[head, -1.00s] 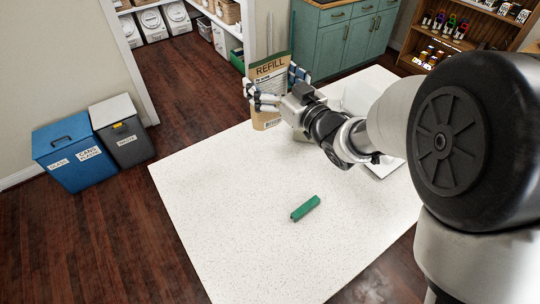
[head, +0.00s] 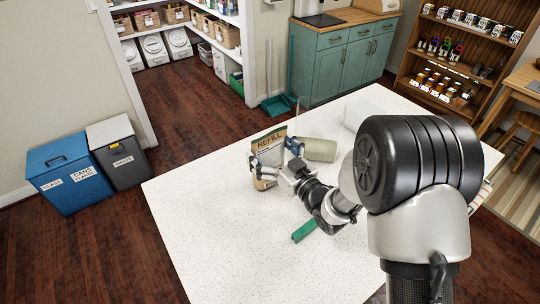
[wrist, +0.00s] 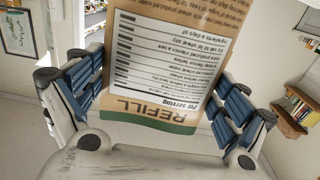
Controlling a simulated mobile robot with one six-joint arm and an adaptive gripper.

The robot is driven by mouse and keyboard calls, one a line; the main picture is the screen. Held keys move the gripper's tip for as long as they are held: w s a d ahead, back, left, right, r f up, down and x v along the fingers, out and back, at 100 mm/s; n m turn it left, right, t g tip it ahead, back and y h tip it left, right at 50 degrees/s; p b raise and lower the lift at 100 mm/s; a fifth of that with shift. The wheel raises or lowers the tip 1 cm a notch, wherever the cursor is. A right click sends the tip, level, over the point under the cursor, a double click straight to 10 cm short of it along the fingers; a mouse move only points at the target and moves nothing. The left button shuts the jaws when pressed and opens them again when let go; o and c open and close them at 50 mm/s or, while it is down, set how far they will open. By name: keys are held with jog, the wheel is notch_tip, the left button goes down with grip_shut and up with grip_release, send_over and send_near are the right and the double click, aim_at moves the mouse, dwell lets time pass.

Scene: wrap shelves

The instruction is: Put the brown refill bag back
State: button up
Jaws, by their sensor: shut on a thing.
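The brown refill bag (head: 267,140) is upright over the white speckled counter (head: 215,215), with a green top band and "REFILL" lettering. My gripper (head: 274,158) is shut on it, with blue-padded fingers on both sides. In the wrist view the bag (wrist: 172,65) fills the middle, its label upside down, between the fingers of my gripper (wrist: 172,95). I cannot tell if its bottom touches the counter.
A green block (head: 304,231) lies on the counter near my arm. Blue (head: 70,165) and grey (head: 120,152) bins stand left, a teal cabinet (head: 345,62) behind. The counter's left part is clear.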

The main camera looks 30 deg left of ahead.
jog(key=shift+f, duration=0.6)
jog(key=shift+f, duration=0.15)
jog(key=o, duration=1.4)
jog(key=shift+d+r, duration=0.15)
jog(key=shift+r, duration=0.05)
jog(key=p+v, duration=0.1)
jog(key=v, duration=1)
jog(key=shift+s+d, duration=0.3)
